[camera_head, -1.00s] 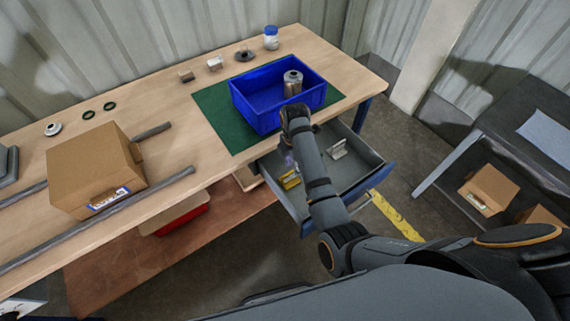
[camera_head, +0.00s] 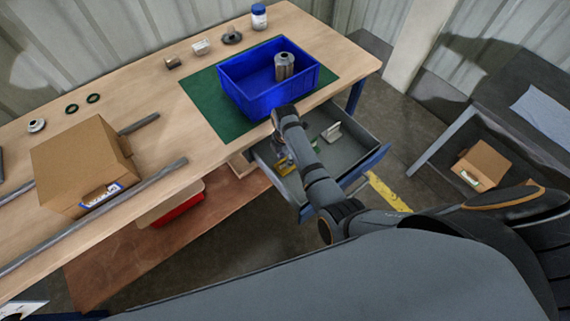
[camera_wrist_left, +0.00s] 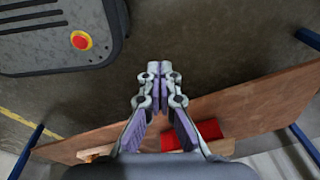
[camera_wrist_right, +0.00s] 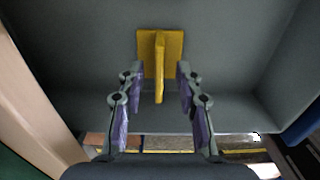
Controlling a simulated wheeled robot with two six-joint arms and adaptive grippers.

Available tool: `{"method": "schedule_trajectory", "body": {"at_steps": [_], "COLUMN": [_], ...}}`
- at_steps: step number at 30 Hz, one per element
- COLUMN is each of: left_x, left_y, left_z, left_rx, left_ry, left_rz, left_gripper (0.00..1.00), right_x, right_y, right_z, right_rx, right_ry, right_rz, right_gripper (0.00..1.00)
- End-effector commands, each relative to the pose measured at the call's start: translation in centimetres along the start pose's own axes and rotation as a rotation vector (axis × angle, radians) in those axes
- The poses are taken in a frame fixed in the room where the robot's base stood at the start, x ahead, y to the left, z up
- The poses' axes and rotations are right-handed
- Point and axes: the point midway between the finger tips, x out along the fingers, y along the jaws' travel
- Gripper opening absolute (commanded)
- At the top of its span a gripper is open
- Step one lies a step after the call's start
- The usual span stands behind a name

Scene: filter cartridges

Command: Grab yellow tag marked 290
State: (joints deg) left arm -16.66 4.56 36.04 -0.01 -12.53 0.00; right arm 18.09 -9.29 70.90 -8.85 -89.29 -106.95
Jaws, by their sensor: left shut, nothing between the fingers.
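A yellow tag (camera_wrist_right: 161,68), a flat plate with an upright fin, sits on the grey drawer floor in the right wrist view. It shows partly in the head view (camera_head: 284,164), beside my right arm. No number can be read on it. My right gripper (camera_wrist_right: 160,80) is open, with its fingers on either side of the fin and nothing held. I cannot tell how far above the drawer floor its fingertips are. My left gripper (camera_wrist_left: 160,67) is shut and empty over the floor area, seen only in the left wrist view.
The open drawer (camera_head: 362,172) also holds a pale tag-like piece (camera_head: 331,132). A blue bin (camera_head: 247,98) with a metal cartridge (camera_head: 284,66) stands on a green mat (camera_head: 203,91) above it. A cardboard box (camera_head: 80,165) and rails lie at the left of the workbench.

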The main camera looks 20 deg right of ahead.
Motion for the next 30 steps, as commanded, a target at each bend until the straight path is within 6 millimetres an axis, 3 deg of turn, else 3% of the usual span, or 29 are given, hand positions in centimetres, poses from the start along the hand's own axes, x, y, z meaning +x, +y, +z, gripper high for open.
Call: {"method": "schedule_trajectory", "body": {"at_steps": [4,11,19,30], "left_x": [0.2,0.2,0.2,0.2], "left_y": [0.0,0.0,0.0,0.0], "left_z": [0.5,1.2,1.3,1.4], "left_rx": [0.0,0.001,0.001,0.001], "left_ry": [-0.008,-0.019,-0.02,-0.021], "left_rz": [0.0,0.0,0.0,0.0], "left_gripper": [0.0,0.0,0.0,0.0], "right_x": [2.0,2.3,2.2,2.2], "right_y": [0.0,0.0,0.0,0.0], "right_z": [0.0,0.0,0.0,0.0], "right_rx": [0.0,0.001,0.001,0.001], "right_ry": [0.0,0.0,0.0,0.0], "right_rz": [0.0,0.002,0.001,0.002], "right_gripper": [0.35,0.35,0.01,0.0]}}
